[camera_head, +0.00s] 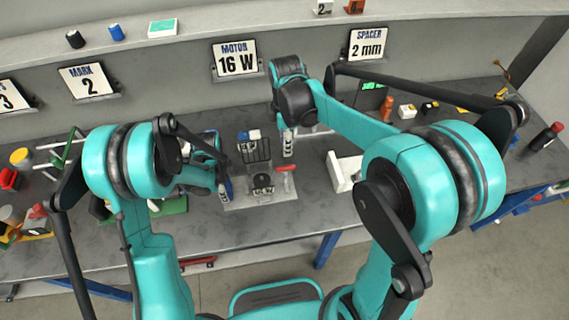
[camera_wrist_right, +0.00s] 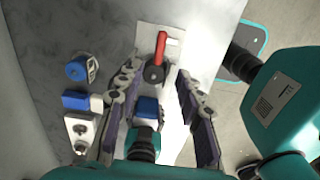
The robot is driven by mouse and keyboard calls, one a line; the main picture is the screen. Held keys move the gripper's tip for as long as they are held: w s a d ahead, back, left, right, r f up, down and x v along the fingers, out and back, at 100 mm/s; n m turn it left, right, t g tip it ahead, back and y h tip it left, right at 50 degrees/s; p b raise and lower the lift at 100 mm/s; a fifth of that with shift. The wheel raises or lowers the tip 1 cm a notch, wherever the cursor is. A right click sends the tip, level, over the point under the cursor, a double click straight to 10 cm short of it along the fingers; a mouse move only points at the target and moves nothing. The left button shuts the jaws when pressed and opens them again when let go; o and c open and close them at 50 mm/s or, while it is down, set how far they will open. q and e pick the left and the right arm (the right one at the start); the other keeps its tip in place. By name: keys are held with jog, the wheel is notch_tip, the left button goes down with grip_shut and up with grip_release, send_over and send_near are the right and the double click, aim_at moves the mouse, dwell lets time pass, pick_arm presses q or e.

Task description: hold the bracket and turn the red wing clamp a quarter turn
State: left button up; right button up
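The red wing clamp (camera_head: 286,168) sits on a light plate (camera_head: 285,194) on the bench. In the right wrist view its red handle (camera_wrist_right: 161,45) points up the picture from a dark round hub. A black bracket-like frame (camera_head: 256,152) stands behind it; I cannot tell for sure that it is the task's bracket. My right gripper (camera_head: 288,146) is above and behind the clamp. In the wrist view its two fingers (camera_wrist_right: 157,73) are apart, with the hub beyond their tips. My left gripper (camera_head: 226,186) is at the plate's left edge, partly hidden by its arm; its fingers are unclear.
A blue cylinder (camera_wrist_right: 80,69) and a blue block (camera_wrist_right: 75,101) lie left of the right fingers. A white box-like part (camera_head: 342,172) stands right of the plate. Signs (camera_head: 235,58) line the back ledge. Bare bench (camera_head: 250,222) shows in front of the plate.

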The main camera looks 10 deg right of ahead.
aim_at(285, 167)
notch_tip(285, 167, down, 12)
jog(key=shift+r, duration=0.1)
dwell(0.4)
grip_shut()
